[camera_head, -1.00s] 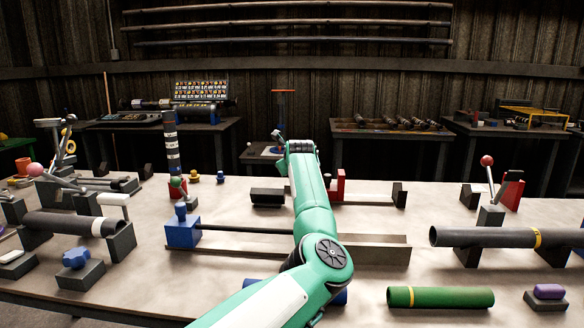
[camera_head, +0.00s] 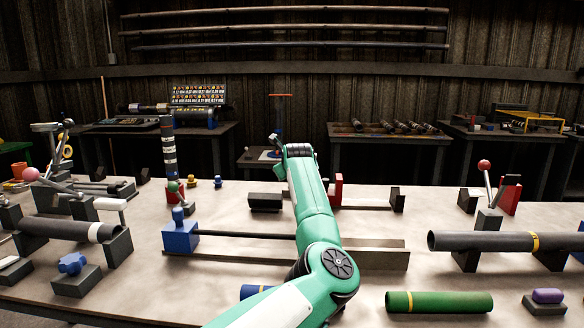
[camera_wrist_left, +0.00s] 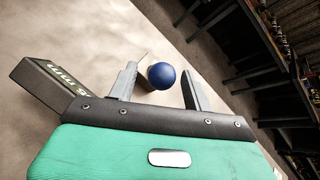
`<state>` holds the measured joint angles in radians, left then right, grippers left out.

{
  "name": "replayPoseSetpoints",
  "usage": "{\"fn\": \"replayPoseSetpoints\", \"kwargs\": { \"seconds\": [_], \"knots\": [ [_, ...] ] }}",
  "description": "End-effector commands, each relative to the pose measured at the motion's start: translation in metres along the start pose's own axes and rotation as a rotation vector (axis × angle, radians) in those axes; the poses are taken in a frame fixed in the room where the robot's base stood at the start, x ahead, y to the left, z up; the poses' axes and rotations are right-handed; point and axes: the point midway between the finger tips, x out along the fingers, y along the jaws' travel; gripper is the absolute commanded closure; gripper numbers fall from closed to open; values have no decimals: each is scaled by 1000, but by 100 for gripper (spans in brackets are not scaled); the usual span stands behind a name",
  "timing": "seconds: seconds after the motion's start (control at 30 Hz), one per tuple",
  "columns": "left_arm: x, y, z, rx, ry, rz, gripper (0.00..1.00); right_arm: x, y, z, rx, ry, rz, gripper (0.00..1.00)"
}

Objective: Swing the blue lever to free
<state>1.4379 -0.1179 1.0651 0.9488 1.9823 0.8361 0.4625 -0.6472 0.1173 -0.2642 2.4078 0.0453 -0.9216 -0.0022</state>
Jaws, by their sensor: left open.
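In the left wrist view, a round dark-blue knob (camera_wrist_left: 161,76) shows between the two fingers of my left gripper (camera_wrist_left: 160,82). The fingers stand apart on either side of it, with a visible gap at the right finger. I cannot tell whether the left finger touches it. A thin pale line and a small dark part show next to the knob; most of the lever is hidden. My right gripper is not in view.
A dark block (camera_head: 265,202) lies left of my arm; a red upright (camera_head: 338,190) stands right of it. A red-knobbed lever (camera_head: 484,166) and a grey tube (camera_head: 482,241) stand at right. A blue block (camera_head: 181,236) holds a rod at left. A green tube (camera_head: 438,302) lies in front.

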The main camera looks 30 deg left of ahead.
Motion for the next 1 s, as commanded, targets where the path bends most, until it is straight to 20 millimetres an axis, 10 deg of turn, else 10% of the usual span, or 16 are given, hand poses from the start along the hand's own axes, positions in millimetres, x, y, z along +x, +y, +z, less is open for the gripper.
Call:
{"fn": "replayPoseSetpoints", "kwargs": {
  "seconds": [0.6, 1.0],
  "knots": [
    [-105, 1, 0, -2, 0, 0, 50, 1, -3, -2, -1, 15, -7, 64],
    [-122, 2, 0, -1, 1, 2, 50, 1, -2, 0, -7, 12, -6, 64]
  ]
}}
